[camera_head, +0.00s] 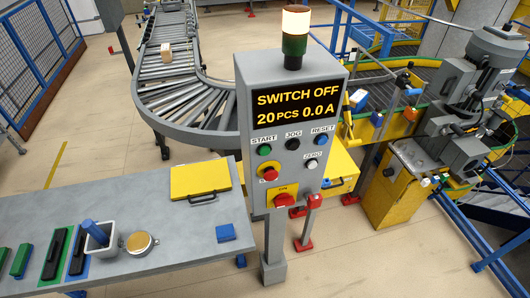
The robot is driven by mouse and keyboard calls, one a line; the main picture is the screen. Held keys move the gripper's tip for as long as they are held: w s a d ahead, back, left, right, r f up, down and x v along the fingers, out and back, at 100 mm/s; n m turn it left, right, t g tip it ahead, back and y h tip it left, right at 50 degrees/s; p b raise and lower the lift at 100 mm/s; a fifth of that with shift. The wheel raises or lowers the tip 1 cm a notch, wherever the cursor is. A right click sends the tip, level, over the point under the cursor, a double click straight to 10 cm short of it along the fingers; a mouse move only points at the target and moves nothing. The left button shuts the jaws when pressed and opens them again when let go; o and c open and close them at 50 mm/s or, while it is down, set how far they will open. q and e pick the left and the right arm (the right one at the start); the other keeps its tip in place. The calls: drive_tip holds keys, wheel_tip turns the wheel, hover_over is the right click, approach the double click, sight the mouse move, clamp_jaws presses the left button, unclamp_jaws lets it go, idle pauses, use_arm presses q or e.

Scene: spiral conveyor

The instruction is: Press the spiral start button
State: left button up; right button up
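The control panel (243,95) stands upright on a post in the middle of the view. Its green button (264,151) sits under the label START at the panel's left. The display (294,102) reads SWITCH OFF, 20 PCS, 0.0 A. A dark JOG button (292,144) and a blue RESET button (320,141) are to the right of the green one. Neither of my grippers can be seen, and nothing covers the green button.
A red button on yellow (269,174), a white ZERO button (310,164) and a larger red button (284,200) are lower on the panel. A grey table (180,240) stands front left. A roller conveyor (165,85) curves behind; grey machinery (490,60) is at right.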

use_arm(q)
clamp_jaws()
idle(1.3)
